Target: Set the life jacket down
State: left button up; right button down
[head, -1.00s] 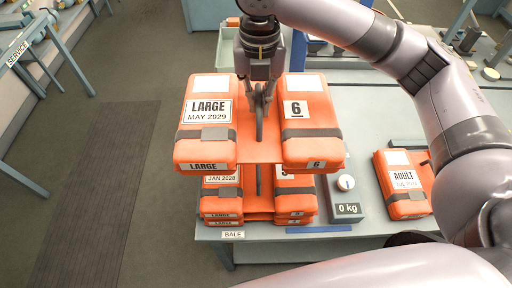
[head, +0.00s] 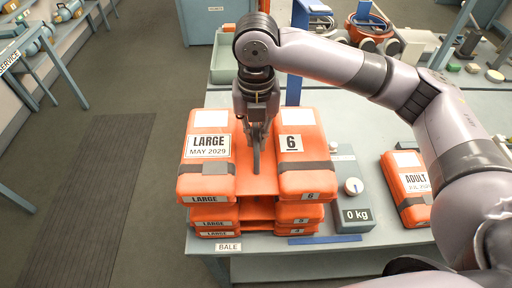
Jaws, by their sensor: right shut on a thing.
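The life jacket marked LARGE, MAY 2029 and 6 (head: 208,160) is orange with two thick panels and grey straps. It lies level on top of a stack of similar orange life jackets (head: 214,229) at the table's front left, above the BALE label (head: 228,247). I see no clear gap between it and the stack. My right gripper (head: 257,165) points down between the two panels and is shut on the jacket's middle. The fingertips are partly hidden. My left gripper is not in view.
A grey scale reading 0 kg (head: 356,215) stands just right of the stack. An orange ADULT jacket (head: 407,190) lies further right, partly behind my arm. A pale green tray (head: 222,72) is behind the stack.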

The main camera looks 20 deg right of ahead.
notch_tip(320, 180, down, 3)
jog(key=shift+r+b, duration=0.15)
jog(key=shift+b, duration=0.9)
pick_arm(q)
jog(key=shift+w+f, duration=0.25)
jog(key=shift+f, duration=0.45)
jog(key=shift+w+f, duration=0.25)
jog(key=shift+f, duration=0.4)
pick_arm(e)
jog(key=shift+f, duration=0.6)
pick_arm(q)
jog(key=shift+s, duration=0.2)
pick_arm(e)
jog(key=c, duration=1.7)
grip_release()
